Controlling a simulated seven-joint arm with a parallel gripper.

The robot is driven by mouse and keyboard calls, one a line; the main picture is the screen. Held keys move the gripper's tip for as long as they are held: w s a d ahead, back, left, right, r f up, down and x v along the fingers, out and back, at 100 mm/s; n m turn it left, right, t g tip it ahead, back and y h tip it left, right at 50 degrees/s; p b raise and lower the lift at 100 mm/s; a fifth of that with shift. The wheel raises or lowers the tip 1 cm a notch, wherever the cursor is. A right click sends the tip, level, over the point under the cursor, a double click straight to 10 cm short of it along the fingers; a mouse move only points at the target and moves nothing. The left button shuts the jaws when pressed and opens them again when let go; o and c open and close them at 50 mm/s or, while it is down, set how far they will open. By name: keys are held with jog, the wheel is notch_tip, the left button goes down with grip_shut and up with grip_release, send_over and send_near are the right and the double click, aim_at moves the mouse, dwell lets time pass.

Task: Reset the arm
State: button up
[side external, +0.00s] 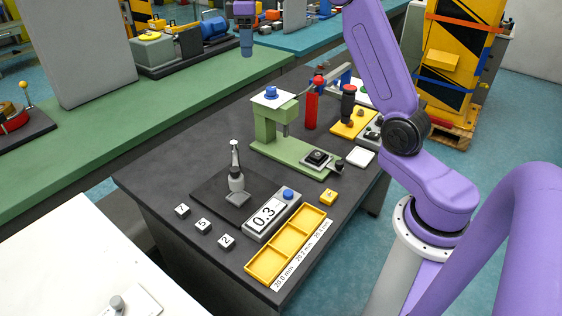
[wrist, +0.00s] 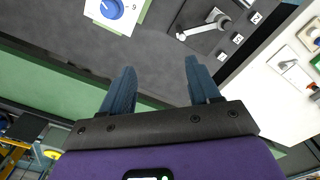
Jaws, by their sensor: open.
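My gripper (side external: 246,50) is high above the far side of the dark workbench (side external: 180,160) in the side view. In the wrist view my gripper (wrist: 160,68) shows two blue fingers spread apart with nothing between them. It is clear of everything on the bench. My purple arm reaches over from the right, partly out of frame. A green press-like fixture (side external: 265,125) with a blue knob (side external: 271,91) stands on the bench. Its knob also shows in the wrist view (wrist: 112,8). A silver stand (side external: 236,180) sits on a dark plate, seen too in the wrist view (wrist: 206,24).
White numbered cubes (side external: 203,226), a 0.3 display box (side external: 268,216), a yellow tray (side external: 262,265) and a yellow cube (side external: 328,197) lie at the front. A red cylinder (side external: 311,108) and a yellow plate (side external: 351,124) are behind. The bench's left part is clear.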

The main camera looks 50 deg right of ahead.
jog(key=s+a+f+n, duration=0.1)
jog(key=s+a+f, duration=0.1)
jog(key=s+a, duration=0.6)
jog(key=s+a+f+n, duration=0.1)
jog(key=s+a+f, duration=0.1)
jog(key=s+a, duration=0.6)
jog(key=s+f+n, duration=0.1)
jog(key=s+f, duration=0.3)
jog(key=s, duration=0.7)
jog(key=s+d+f+n, duration=0.1)
jog(key=s+f, duration=0.3)
jog(key=s, duration=0.8)
jog(key=shift+s+d+f+n, duration=0.15)
jog(key=shift+d+f+n, duration=0.15)
jog(key=shift+n, duration=0.1)
